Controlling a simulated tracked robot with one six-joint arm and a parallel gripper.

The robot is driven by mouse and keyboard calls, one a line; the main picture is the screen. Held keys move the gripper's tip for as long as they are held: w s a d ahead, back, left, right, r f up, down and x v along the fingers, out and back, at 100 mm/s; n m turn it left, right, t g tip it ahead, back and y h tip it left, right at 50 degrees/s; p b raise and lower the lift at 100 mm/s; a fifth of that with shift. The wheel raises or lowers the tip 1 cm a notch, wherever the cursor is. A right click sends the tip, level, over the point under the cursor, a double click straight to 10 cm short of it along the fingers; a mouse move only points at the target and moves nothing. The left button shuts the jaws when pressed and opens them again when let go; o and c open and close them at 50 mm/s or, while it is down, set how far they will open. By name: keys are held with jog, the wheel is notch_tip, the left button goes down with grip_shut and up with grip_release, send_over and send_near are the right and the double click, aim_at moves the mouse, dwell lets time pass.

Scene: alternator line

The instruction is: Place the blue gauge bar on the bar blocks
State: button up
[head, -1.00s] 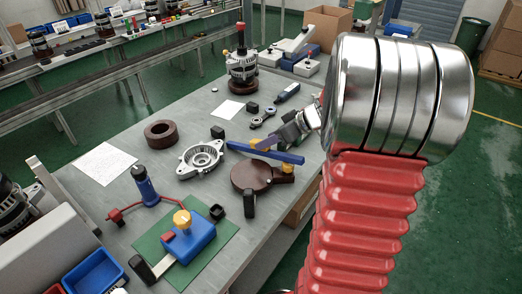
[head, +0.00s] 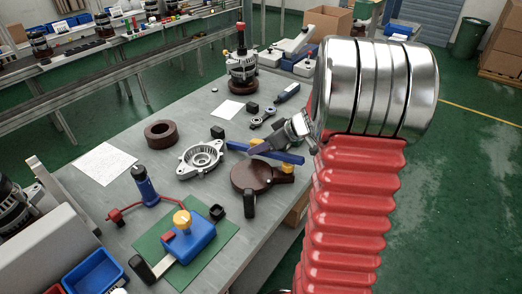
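The blue gauge bar (head: 293,158) lies across the right part of the bench in the head view, near a round brown part. Small dark blocks stand behind the bar, one to the left (head: 217,132) and one farther back (head: 252,107); I cannot tell if these are the bar blocks.
A grey metal housing (head: 201,158) lies left of the bar, and a brown disc (head: 256,176) lies in front. A blue fixture (head: 188,236) stands on a green mat (head: 226,229). The bench top (head: 188,112) is clear at back left.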

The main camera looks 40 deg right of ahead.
jog(key=shift+c, duration=0.6)
grip_shut()
